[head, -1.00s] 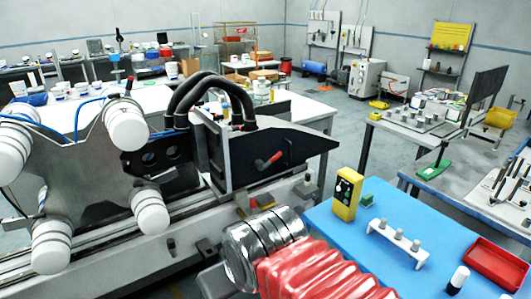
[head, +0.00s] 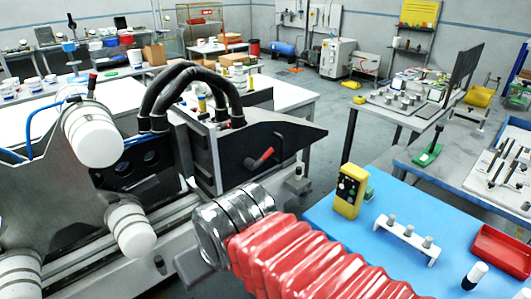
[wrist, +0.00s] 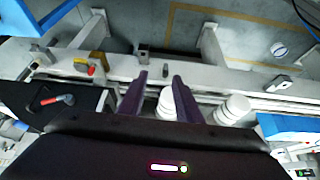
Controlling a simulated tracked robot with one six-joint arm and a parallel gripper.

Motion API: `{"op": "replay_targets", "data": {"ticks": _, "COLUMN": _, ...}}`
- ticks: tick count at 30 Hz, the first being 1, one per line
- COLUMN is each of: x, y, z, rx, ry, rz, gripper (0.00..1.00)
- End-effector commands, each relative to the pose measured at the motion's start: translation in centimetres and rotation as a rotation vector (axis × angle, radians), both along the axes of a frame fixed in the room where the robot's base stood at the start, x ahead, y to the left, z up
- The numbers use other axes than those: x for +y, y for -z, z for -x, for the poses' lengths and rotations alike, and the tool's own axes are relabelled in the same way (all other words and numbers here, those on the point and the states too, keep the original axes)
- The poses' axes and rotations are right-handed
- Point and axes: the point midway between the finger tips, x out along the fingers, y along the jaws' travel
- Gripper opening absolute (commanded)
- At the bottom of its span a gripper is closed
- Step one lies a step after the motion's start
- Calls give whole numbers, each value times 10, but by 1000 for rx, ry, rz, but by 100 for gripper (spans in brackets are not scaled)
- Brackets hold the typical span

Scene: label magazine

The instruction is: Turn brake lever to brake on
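A lever with a red grip (head: 260,157) sits on the black side panel of the machine (head: 235,165), left of centre in the head view. The grip slants up to the right. In the wrist view the red-tipped lever (wrist: 58,99) lies at the left on the dark panel. My gripper (wrist: 160,77) shows two dark purple fingers, apart with nothing between them. They are well right of the lever and not touching it. In the head view my red-sleeved arm reaches in from below, in front of the machine; the fingers cannot be made out there.
White rollers (head: 92,133) stand left of the panel, and black hoses (head: 180,90) arch above it. A blue-topped table (head: 340,235) at the right holds a yellow control box (head: 351,190) and a red tray (head: 503,250). A rail with a yellow-and-red part (wrist: 95,62) runs across the wrist view.

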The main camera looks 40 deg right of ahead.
Motion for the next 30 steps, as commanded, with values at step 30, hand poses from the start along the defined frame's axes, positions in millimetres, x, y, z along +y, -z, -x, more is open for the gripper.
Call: {"op": "replay_targets", "data": {"ticks": 30, "x": -117, "y": 9, "z": -152, "rx": -234, "ry": -285, "rz": 462, "gripper": 36}}
